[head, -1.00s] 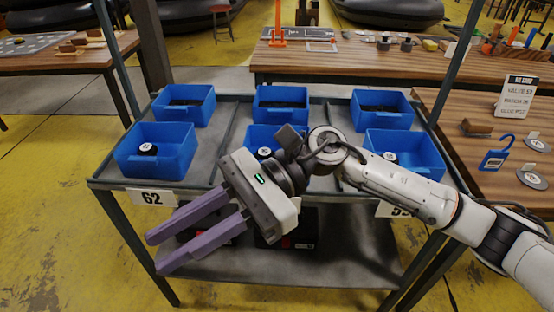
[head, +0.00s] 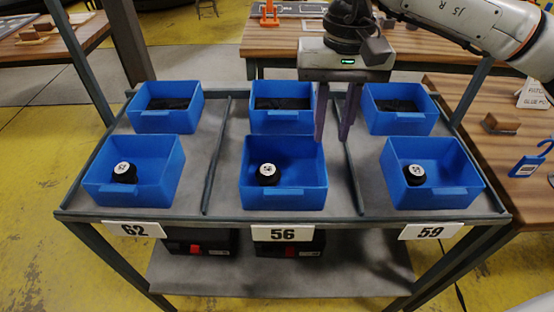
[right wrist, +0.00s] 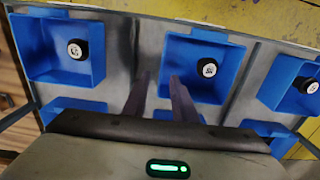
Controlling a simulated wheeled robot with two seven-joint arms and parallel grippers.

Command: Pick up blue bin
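Several blue bins stand in two rows on a grey cart. The front row has a left bin (head: 103,193), a middle bin (head: 257,199) and a right bin (head: 408,196), each holding a black round part with a white top. Behind are a back left bin (head: 150,125), back middle bin (head: 270,125) and back right bin (head: 400,126), with dark contents. My right gripper (head: 332,137) is open and empty, fingers down behind the front middle bin's right rear corner. In the right wrist view the fingers (right wrist: 158,78) overlap that bin's near edge. Contact cannot be told.
Dividers (head: 218,155) run between the bin columns. Number tags 62, 56 and 59 (head: 430,231) hang on the cart's front edge. Dark boxes (head: 290,243) sit on the lower shelf. Wooden tables stand behind and at right, with a blue hook tag (head: 530,163).

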